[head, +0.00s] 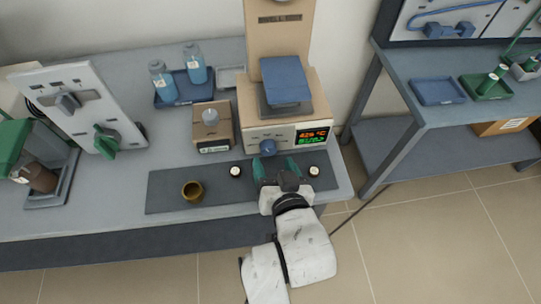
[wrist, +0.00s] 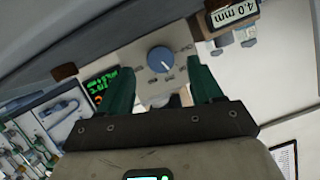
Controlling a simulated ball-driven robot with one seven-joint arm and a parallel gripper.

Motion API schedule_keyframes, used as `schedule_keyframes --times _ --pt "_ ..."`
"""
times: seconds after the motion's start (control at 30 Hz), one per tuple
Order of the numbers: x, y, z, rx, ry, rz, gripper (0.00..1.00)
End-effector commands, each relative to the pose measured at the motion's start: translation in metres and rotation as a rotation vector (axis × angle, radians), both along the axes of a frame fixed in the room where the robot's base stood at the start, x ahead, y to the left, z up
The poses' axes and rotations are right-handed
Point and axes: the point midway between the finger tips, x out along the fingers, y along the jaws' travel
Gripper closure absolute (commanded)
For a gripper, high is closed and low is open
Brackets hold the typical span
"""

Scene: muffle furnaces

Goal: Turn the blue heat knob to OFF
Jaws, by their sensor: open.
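The blue heat knob (head: 268,147) is on the lower front panel of the tan furnace (head: 290,110). In the wrist view the knob (wrist: 161,59) shows between the fingertips, with a pale pointer mark on its face; its panel labels are too small to read. My gripper (head: 275,166) is open just in front of the knob. In the wrist view my gripper's green fingers (wrist: 161,85) stand to either side of it, apart from it, with nothing held. A display (head: 312,135) with red and green digits is right of the knob.
A dark mat (head: 165,192) lies before the furnace, with a brass cup (head: 192,191) and small white-topped pieces (head: 235,171) on it. Blue bottles (head: 195,63) stand in a tray behind.

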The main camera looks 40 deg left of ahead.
Motion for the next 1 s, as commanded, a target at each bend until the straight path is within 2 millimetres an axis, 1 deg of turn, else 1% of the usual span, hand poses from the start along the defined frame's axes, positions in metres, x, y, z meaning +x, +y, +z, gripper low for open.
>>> schedule_keyframes --times 0.03,0.1,0.3,0.67,1.0 --pt "0.005 0.007 -0.004 0.000 0.000 0.000 0.35" --pt "0.010 0.015 -0.007 0.000 0.000 0.000 0.35" --pt "0.020 0.028 -0.014 0.001 -0.001 0.000 0.35" --pt "0.022 0.031 -0.015 -0.001 -0.001 -0.001 0.36" --pt "0.022 0.031 -0.015 -0.001 -0.001 -0.001 0.68"
